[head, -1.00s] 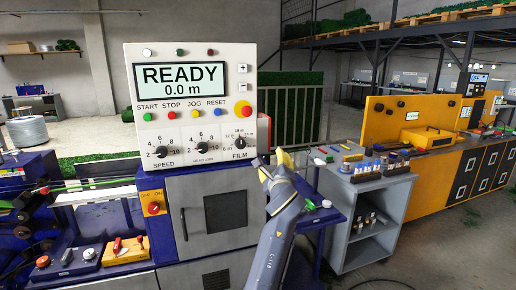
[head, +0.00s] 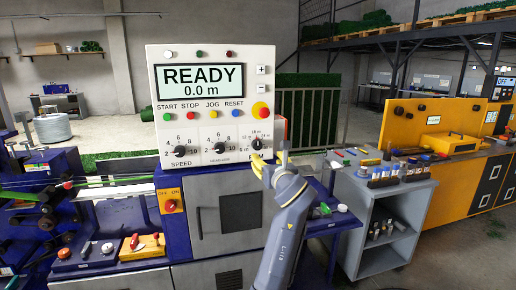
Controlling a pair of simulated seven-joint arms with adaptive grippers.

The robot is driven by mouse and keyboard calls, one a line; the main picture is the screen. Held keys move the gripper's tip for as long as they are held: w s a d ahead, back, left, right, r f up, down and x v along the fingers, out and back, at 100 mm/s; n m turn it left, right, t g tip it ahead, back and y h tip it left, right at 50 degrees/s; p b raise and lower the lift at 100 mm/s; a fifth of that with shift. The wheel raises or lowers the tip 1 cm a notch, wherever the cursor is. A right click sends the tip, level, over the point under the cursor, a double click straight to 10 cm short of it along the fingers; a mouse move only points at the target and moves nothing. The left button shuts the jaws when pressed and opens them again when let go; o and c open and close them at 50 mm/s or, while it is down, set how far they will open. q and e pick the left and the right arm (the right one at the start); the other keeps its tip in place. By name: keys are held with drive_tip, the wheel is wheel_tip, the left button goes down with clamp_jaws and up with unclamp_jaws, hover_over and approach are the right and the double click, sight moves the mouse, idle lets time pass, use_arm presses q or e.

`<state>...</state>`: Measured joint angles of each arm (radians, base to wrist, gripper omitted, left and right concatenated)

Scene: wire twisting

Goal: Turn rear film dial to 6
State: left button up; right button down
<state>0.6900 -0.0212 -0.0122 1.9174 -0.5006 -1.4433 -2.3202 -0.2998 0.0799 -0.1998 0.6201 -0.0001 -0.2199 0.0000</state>
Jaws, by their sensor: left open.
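The FILM dial (head: 257,144) is a black knob at the lower right of the white control panel (head: 160,90). Marks 6 m, 12 m, 18 m and 24 m surround it; its exact pointer setting is too small to read. My left gripper (head: 268,164) has yellow fingertips and is open, just below and right of the dial. One fingertip covers most of the FILM label. I cannot tell whether it touches the panel. My right gripper is not in view.
The SPEED dial (head: 180,151) and a middle dial (head: 219,147) sit left on the same panel. A red emergency button (head: 260,110) is above the FILM dial. The display (head: 200,80) reads READY 0.0 m. A grey cart (head: 385,205) stands to the right.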

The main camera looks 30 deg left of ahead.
sight(258, 147)
use_arm(q)
drive_tip(key=x, duration=1.3)
drive_tip(key=shift+w+a, duration=0.1)
drive_tip(key=shift+w, duration=0.1)
clamp_jaws()
